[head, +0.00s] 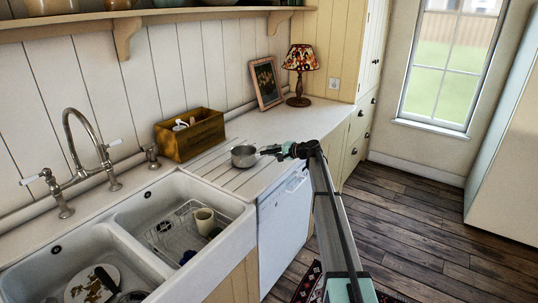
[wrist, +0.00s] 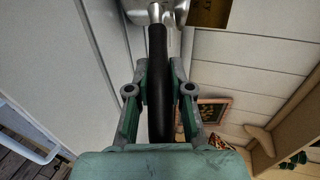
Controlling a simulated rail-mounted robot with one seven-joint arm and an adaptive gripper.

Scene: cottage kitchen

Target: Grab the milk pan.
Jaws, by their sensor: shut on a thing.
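The milk pan (head: 244,156) is a small silver pan with a dark handle. In the head view it is at the grooved part of the counter, right of the sink; I cannot tell whether it touches the surface. My gripper (head: 278,151) reaches it from the right, at the handle. In the wrist view the black handle (wrist: 157,70) runs between the fingers of my gripper (wrist: 160,90), which is shut on it. Only part of the metal pan body (wrist: 172,10) shows at the top of that view.
A wooden box (head: 190,135) stands behind the pan, against the wall. A patterned lamp (head: 300,70) and a picture frame (head: 267,83) stand farther along the counter. The double sink (head: 240,212) holds a cup (head: 204,220), a rack and a plate. The counter right of the pan is clear.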

